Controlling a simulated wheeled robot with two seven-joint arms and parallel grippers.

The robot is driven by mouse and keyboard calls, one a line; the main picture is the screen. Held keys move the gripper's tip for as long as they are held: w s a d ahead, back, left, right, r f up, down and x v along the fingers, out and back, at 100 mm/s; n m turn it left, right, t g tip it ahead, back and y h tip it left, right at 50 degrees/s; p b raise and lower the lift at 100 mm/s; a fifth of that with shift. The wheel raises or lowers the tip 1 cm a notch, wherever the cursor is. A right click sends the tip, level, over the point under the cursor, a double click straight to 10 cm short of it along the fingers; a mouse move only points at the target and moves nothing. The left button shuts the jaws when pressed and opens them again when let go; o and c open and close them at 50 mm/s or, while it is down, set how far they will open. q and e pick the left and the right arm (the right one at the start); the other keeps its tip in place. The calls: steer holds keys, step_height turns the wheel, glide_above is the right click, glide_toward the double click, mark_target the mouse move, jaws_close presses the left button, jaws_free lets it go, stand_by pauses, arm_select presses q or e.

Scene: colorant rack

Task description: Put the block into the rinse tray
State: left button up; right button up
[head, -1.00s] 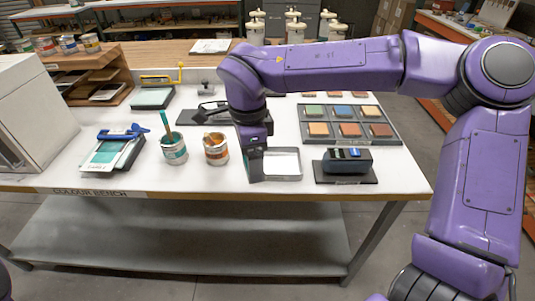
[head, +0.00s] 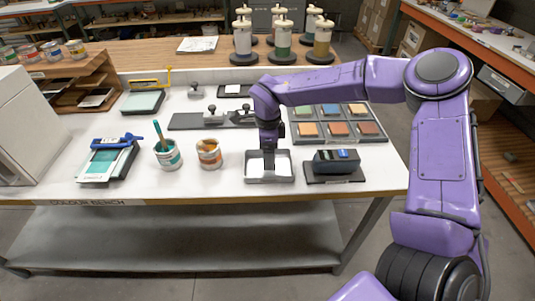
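The rinse tray appears to be the shallow grey tray (head: 284,179) with a white inside, near the front of the white bench. My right gripper (head: 268,172) points down into it, with its tips low over the tray floor. The fingers are small and dark, and I cannot tell whether they are open or shut or whether a block is between them. I cannot make out for certain which thing is the block. Small grey metal pieces (head: 211,114) sit on a dark board behind the tray. My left gripper is not in view.
A dark blue device (head: 337,161) on a black pad stands right of the tray. A paint can (head: 209,154) and a can with a brush (head: 167,155) stand left. A palette of coloured squares (head: 348,117) lies behind right. The bench's front edge (head: 230,200) is close.

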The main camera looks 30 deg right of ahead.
step_height(320, 180, down, 2)
steer(key=shift+f, duration=0.1)
steer(key=shift+a+f, duration=0.1)
steer(key=shift+f, duration=0.1)
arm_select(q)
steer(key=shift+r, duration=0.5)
arm_select(e)
steer(key=o, duration=1.2)
steer(key=shift+c, duration=0.2)
step_height(320, 180, up, 12)
steer(key=shift+r+b, duration=0.15)
steer(key=shift+b, duration=0.9)
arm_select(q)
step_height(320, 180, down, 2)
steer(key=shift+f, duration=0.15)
